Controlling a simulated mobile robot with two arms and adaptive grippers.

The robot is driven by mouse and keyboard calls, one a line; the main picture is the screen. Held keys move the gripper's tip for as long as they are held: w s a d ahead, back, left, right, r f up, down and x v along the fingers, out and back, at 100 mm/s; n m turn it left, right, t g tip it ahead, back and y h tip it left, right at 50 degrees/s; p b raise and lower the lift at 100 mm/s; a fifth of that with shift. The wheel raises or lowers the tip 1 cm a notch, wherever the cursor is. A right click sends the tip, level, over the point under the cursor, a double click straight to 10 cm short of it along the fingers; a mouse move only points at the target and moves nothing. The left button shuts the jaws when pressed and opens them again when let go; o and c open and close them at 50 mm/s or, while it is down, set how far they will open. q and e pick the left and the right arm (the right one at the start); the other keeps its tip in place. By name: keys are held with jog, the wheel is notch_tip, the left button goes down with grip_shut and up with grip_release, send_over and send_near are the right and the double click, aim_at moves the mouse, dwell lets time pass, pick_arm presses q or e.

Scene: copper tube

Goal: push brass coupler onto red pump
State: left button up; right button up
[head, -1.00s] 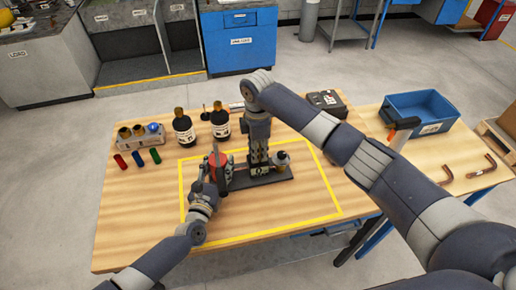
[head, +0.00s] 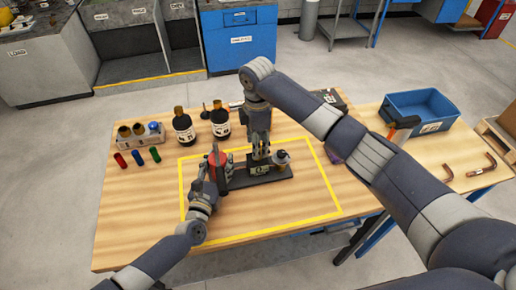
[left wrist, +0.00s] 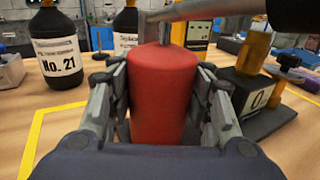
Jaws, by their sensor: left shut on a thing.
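The red pump (head: 217,168) stands on the left end of a black base (head: 280,178). My left gripper (head: 213,172) is around it. The left wrist view shows the red cylinder (left wrist: 163,95) upright between the two jaws, shut on it, with a grey metal pipe piece across its top. My right gripper (head: 261,153) points down over the middle of the base. Its fingertips are too small to tell whether they hold anything. A brass-coloured upright piece (left wrist: 255,52) stands on a black block at right in the left wrist view. I cannot tell whether it is the coupler.
Two dark bottles (head: 184,128) and a rack with round parts (head: 140,135) stand behind left. Red, blue and green pieces lie before the rack. A blue bin (head: 420,110) and copper tubes (head: 483,168) are at right. The front of the yellow outline is clear.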

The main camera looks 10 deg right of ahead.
pick_arm(q)
jog(key=shift+f, duration=0.1)
pick_arm(e)
notch_tip(320, 180, up, 8)
jog(key=shift+r, duration=0.25)
pick_arm(q)
jog(key=o, duration=1.6)
jog(key=shift+a, duration=0.1)
jog(key=shift+o, duration=0.2)
jog(key=shift+s, duration=0.2)
jog(key=shift+s+a, duration=0.15)
jog(key=shift+s, duration=0.15)
jog(key=v, duration=1.1)
jog(key=shift+a, duration=0.1)
